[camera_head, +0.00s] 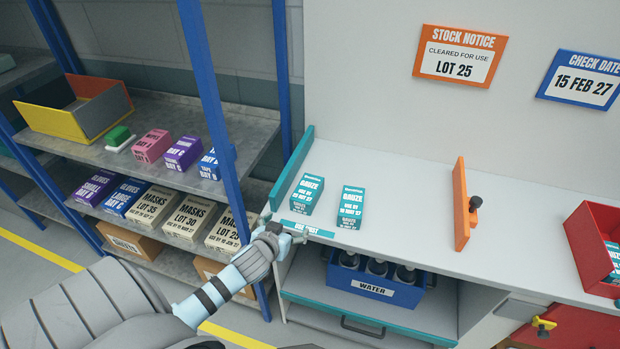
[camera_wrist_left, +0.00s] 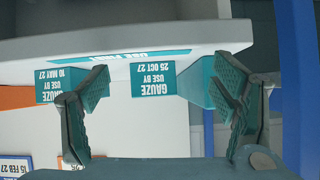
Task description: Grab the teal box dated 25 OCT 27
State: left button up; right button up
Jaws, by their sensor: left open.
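Two teal gauze boxes stand upright on the white counter. The left one (camera_head: 306,194) reads 25 OCT 27 in the wrist view (camera_wrist_left: 153,80), where it appears upside down. The right one (camera_head: 351,207) reads 10 MAY 27 in the wrist view (camera_wrist_left: 47,88). My left gripper (camera_head: 291,231) is at the counter's front edge, just in front of the left box. Its jaws are open and empty, with the 25 OCT 27 box showing between the fingers beyond them. My right gripper is not in view.
A teal rail (camera_head: 291,168) borders the counter's left end, and an orange divider (camera_head: 460,205) stands to the right. A red bin (camera_head: 588,245) holds teal boxes. A blue WATER crate (camera_head: 374,288) sits below. A stocked shelf rack (camera_head: 215,130) is at left.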

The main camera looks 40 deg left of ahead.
pick_arm(q)
jog(key=t, duration=0.1)
send_near(308, 187)
jog(key=shift+t, duration=0.3)
jog(key=x, duration=0.2)
jog(key=b+x, duration=0.1)
jog(key=x, duration=0.1)
jog(key=shift+a+f, duration=0.1)
jog(key=shift+f, duration=0.45)
jog(key=b+x, duration=0.1)
jog(key=x, duration=0.4)
jog(key=shift+w+b, duration=0.15)
jog(key=shift+b, duration=0.25)
jog(key=shift+w+a+f, duration=0.1)
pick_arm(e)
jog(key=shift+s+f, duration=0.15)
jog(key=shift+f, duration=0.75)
pick_arm(q)
jog(key=c, duration=1.4)
jog(key=shift+r, duration=0.25)
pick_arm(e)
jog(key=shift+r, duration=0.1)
